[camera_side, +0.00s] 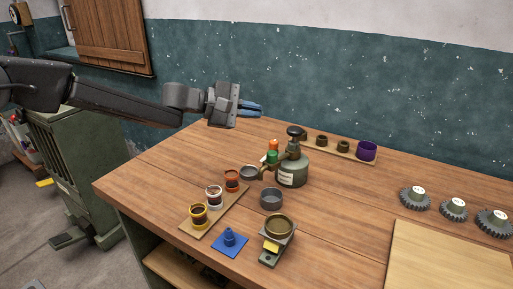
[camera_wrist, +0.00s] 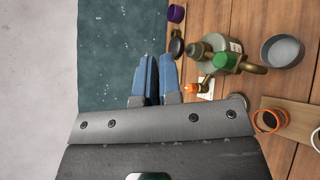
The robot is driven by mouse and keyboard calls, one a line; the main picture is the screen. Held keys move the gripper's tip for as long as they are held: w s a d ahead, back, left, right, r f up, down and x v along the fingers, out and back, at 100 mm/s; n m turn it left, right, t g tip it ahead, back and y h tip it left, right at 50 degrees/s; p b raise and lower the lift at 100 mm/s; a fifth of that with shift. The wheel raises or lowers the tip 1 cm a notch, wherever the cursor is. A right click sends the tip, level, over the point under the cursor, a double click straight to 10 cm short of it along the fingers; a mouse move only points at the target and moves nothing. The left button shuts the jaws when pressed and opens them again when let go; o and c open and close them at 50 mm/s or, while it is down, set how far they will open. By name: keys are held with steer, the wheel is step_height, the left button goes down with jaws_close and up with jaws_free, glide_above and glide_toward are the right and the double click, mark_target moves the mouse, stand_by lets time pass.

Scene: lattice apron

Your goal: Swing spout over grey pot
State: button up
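The olive dispenser (camera_side: 292,170) stands mid-table with a black knob on top. Its spout (camera_side: 270,168) points left and toward the front and carries a green cap (camera_side: 271,157). In the wrist view the spout (camera_wrist: 255,69) ends between two grey pots. One grey pot (camera_side: 271,198) stands in front of the dispenser; it also shows in the wrist view (camera_wrist: 283,51). The other grey pot (camera_side: 249,172) is left of the spout end and partly hidden by my gripper in the wrist view. My gripper (camera_side: 261,108) is empty, slightly open, above the table's back edge, apart from the dispenser.
An orange-topped item (camera_side: 273,145) stands close behind the spout. A board (camera_side: 214,212) with several paint cups lies at the left. A brass pot (camera_side: 279,226) sits on a stand in front, near a blue piece (camera_side: 229,240). Brown cups and a purple cup (camera_side: 367,151) stand behind right.

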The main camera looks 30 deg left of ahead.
mark_target(275, 162)
steer(key=m, duration=0.2)
steer(key=w+m+g, duration=0.1)
steer(key=m, duration=0.1)
steer(key=shift+a+r, duration=0.15)
steer(key=shift+r, duration=0.1)
jaws_close()
steer(key=a+f+m+g+y, duration=0.45)
steer(key=a+m, duration=0.45)
steer(key=m, duration=0.5)
steer(key=w+d+f, duration=0.3)
steer(key=d+f, duration=0.5)
steer(key=d, duration=0.1)
steer(key=shift+w+f+g, duration=0.15)
steer(key=shift+g, duration=0.2)
